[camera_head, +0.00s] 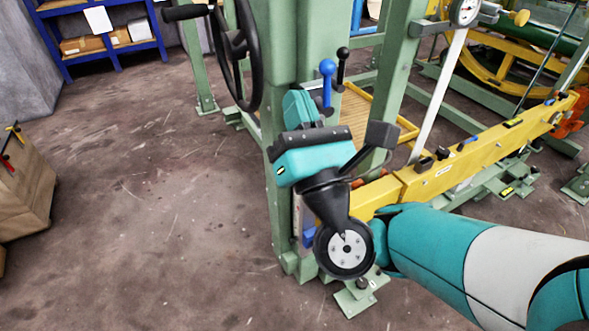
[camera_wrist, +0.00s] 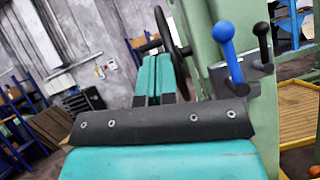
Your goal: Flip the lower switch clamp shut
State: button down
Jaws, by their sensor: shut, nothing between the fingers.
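A lever with a blue ball knob (camera_head: 327,68) and a lever with a black knob (camera_head: 342,53) stand upright on the green post. In the wrist view the blue lever (camera_wrist: 227,50) and the black lever (camera_wrist: 263,45) rise from a grey bracket at the right. I cannot tell which of them belongs to the lower switch clamp. My gripper (camera_head: 299,105) is just left of the blue lever in the head view, its lower end partly hiding the bracket. In the wrist view my gripper (camera_wrist: 160,76) has its teal fingers together, empty and left of the levers, apart from them.
The green post (camera_head: 305,35) stands close behind my gripper, with a black handwheel (camera_head: 235,55) on its left. A yellow beam (camera_head: 490,150) runs off to the right beside my arm.

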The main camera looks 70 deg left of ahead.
jog(key=s+d+f+b, duration=0.1)
jog(key=s+d+b, duration=0.2)
jog(key=d+b, duration=0.3)
jog(key=shift+s+b, duration=0.2)
jog(key=shift+b, duration=1.9)
jog(key=w+d+r+n+g+h+p, duration=0.4)
jog(key=w+d+n+h, duration=0.65)
jog(key=n, duration=0.95)
jog(key=w+d+f+n+t+h+p, duration=0.1)
jog(key=d+f+n+h+p, duration=0.1)
jog(key=d, duration=0.9)
jog(key=w+d+f+n+t+h+p, duration=0.1)
jog(key=d+f+n+h+p, duration=0.1)
jog(key=d, duration=0.9)
jog(key=w+d+f+n+t+h+p, duration=0.1)
jog(key=d+f+n+h+p, duration=0.1)
jog(key=d+h, duration=0.4)
jog(key=d+f+n, duration=0.1)
jog(key=d+n, duration=0.1)
jog(key=d, duration=0.3)
jog(key=shift+d, duration=0.3)
